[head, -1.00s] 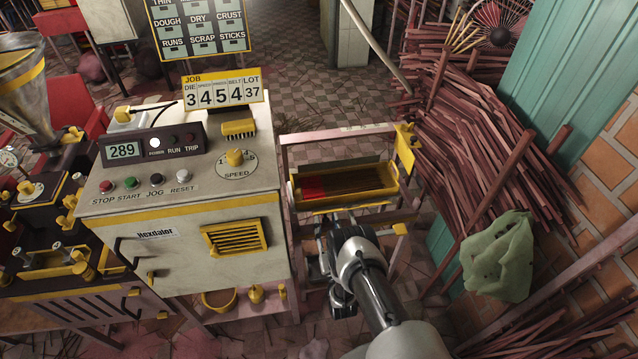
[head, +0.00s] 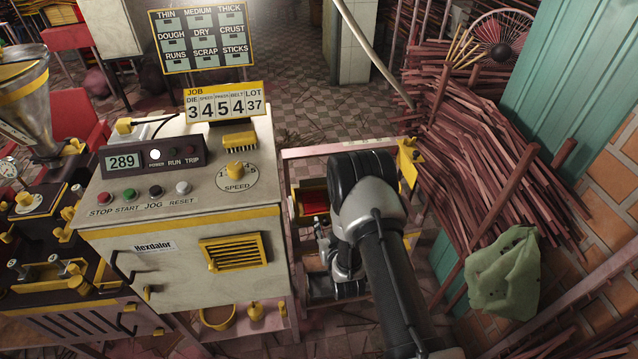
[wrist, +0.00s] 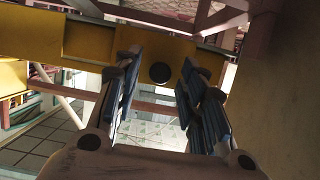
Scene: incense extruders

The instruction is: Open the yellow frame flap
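A pink frame (head: 320,151) stands to the right of the control cabinet. A yellow plate (head: 408,162) sits at its upper right corner; I cannot tell if this is the flap. In the wrist view a yellow panel (wrist: 88,42) with a round dark hole runs across, just beyond my gripper (wrist: 155,98). My gripper is open and empty, its blue-padded fingers apart on either side below the hole. I cannot tell if they touch the panel. In the head view my arm hides most of the frame's inside.
The cream control cabinet (head: 135,220) with buttons and a yellow vent stands close on the left. A yellow tray with red contents (head: 313,203) is partly hidden behind my arm. Stacked sticks (head: 490,165) and a green sack (head: 505,272) lie on the right.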

